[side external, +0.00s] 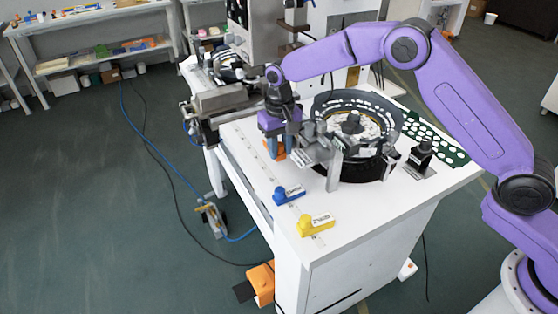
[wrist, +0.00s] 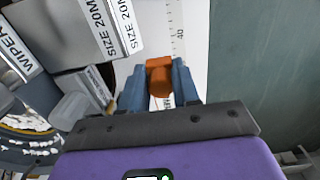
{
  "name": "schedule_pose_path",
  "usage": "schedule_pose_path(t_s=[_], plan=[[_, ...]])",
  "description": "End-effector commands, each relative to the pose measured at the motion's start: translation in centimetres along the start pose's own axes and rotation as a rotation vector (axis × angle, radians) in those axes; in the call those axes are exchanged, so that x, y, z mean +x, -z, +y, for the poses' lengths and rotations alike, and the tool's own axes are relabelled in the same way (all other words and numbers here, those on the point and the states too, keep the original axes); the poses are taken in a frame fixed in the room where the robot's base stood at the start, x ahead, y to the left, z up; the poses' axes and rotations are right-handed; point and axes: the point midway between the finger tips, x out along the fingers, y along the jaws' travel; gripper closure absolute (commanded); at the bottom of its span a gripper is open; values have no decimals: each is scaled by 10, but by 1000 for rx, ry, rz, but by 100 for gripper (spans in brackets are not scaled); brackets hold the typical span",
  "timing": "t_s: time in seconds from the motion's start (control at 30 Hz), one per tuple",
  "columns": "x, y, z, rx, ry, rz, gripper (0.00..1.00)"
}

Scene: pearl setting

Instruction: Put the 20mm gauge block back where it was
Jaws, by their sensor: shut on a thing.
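My gripper (side external: 275,147) points down over the left part of the white table, near its left edge. In the wrist view its two blue fingers (wrist: 159,76) are shut on an orange gauge block (wrist: 160,70). The orange block shows only partly beside the fingers in the side view (side external: 281,154). Its size marking cannot be read. A blue gauge block (side external: 289,195) and a yellow gauge block (side external: 316,224) lie on the table in front, apart from each other. I cannot tell whether the orange block touches the table.
A printed scale (wrist: 180,35) runs along the table beside the orange block. A round feeder bowl (side external: 386,165) and metal tooling (side external: 320,150) stand close to the right of my gripper. Labels reading "SIZE 20M" (wrist: 124,25) are on the tooling.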

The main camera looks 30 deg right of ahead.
Motion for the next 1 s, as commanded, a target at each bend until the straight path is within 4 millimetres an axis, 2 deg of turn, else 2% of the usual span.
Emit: schedule_pose_path(t_s=[0.23,0.43,0.83,0.87,0.9,0.93,1.0], plan=[[18,0,0,0,-1,-1,100],[44,0,0,0,-1,-1,100],[48,0,0,0,0,0,100],[49,0,0,0,0,0,66],[48,0,0,0,0,0,53],[48,0,0,0,0,0,44],[48,0,0,0,0,0,44]])
